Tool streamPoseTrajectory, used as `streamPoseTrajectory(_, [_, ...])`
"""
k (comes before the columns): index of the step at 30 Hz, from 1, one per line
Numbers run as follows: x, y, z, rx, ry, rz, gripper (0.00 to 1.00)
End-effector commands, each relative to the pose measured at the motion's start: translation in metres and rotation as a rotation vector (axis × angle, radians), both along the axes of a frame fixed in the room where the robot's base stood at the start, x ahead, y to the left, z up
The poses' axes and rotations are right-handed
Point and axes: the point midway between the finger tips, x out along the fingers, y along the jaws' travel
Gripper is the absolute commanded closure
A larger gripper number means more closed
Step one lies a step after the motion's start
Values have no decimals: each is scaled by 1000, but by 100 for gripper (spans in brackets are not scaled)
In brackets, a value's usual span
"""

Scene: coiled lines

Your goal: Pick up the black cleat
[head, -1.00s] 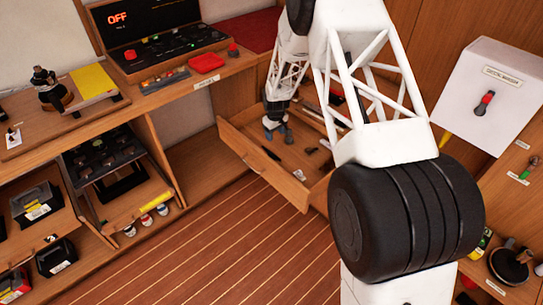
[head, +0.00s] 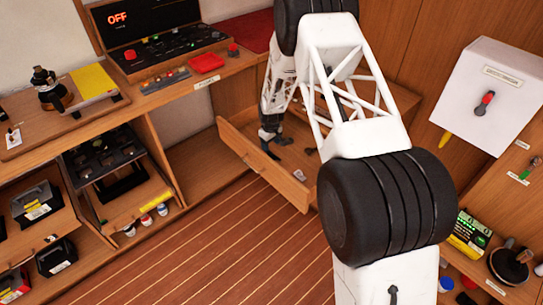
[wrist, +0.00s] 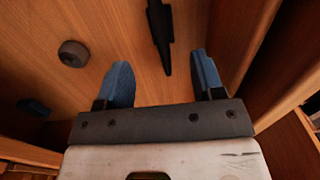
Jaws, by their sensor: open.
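The black cleat (wrist: 160,30) is a long, narrow dark piece lying on the wooden drawer floor at the top middle of the wrist view. Its near end reaches down between my fingertips, and its far end runs out of the frame. My gripper (wrist: 163,80) is open, with one blue finger on each side of that near end and neither seen touching it. In the head view my gripper (head: 269,139) is down in the open drawer (head: 262,172), over its left part. The dark shape by the fingers there is too small to separate clearly.
A round grey-brown piece (wrist: 72,53) and a small dark piece (wrist: 33,107) lie left of my fingers. Drawer walls rise close on the right in the wrist view. A small grey piece (head: 299,175) lies near the drawer's front corner.

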Motion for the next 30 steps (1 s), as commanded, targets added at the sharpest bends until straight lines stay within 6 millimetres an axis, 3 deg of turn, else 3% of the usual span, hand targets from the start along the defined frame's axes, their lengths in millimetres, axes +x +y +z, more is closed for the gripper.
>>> streamPoseTrajectory(4, [0, 0, -11, 0, 1, 0, 38])
streamPoseTrajectory(19, [-1, 0, -17, -1, 2, 0, 38])
streamPoseTrajectory(30, [-3, 0, -52, -1, 2, 0, 38])
